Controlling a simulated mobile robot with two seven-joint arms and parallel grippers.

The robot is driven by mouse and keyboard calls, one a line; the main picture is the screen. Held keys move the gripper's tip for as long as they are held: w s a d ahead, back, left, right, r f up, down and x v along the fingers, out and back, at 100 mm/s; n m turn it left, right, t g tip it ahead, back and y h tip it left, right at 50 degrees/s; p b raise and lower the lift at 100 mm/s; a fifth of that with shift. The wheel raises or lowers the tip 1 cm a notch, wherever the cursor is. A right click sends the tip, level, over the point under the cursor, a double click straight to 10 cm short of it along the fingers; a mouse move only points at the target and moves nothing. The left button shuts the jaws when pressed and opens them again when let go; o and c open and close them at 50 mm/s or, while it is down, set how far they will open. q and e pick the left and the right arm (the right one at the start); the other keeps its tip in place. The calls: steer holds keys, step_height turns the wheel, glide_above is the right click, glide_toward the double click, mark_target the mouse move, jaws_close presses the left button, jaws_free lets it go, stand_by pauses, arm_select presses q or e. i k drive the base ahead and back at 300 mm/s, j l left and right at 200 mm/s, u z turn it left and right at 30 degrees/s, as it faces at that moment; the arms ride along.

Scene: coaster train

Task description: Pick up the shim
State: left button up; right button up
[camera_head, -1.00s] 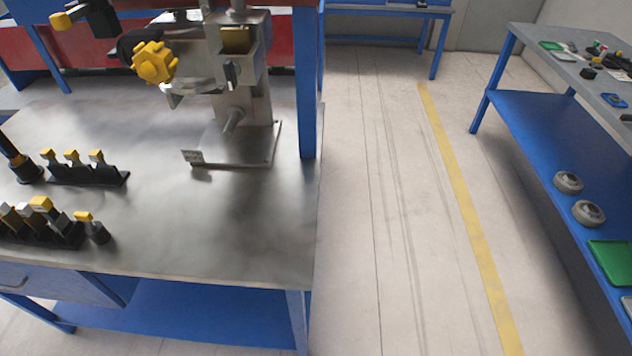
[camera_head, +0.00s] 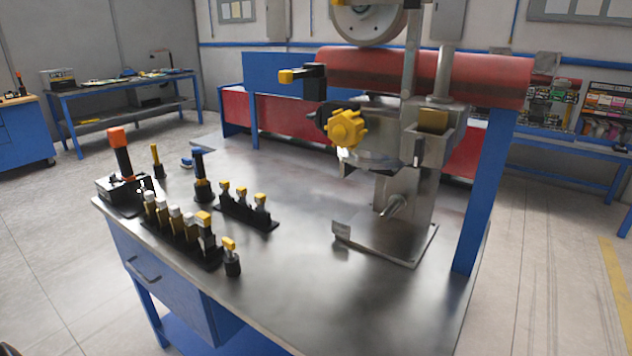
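I cannot make out which thing, if any, is the shim. The metal workbench (camera_head: 290,285) carries a front rack (camera_head: 190,245) of several upright pieces with white and yellow tops. Behind it stands a second black rack (camera_head: 240,213) with yellow-topped pieces. A single small yellow-topped piece (camera_head: 231,258) stands at the right end of the front rack.
A machine with a yellow knob (camera_head: 347,130) stands at the back right of the bench. An orange-topped post (camera_head: 118,140) is at the left. The bench's front right surface is bare. A blue table (camera_head: 125,98) stands far left, with open floor before it.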

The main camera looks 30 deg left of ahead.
mark_target(163, 211)
steer(key=u, duration=1.9)
steer(key=i+j+z, duration=0.15)
steer(key=j, duration=0.3)
steer(key=j+z, duration=0.15)
steer(key=j, duration=0.25)
steer(key=i+j+z, duration=0.15)
steer(key=j, duration=0.35)
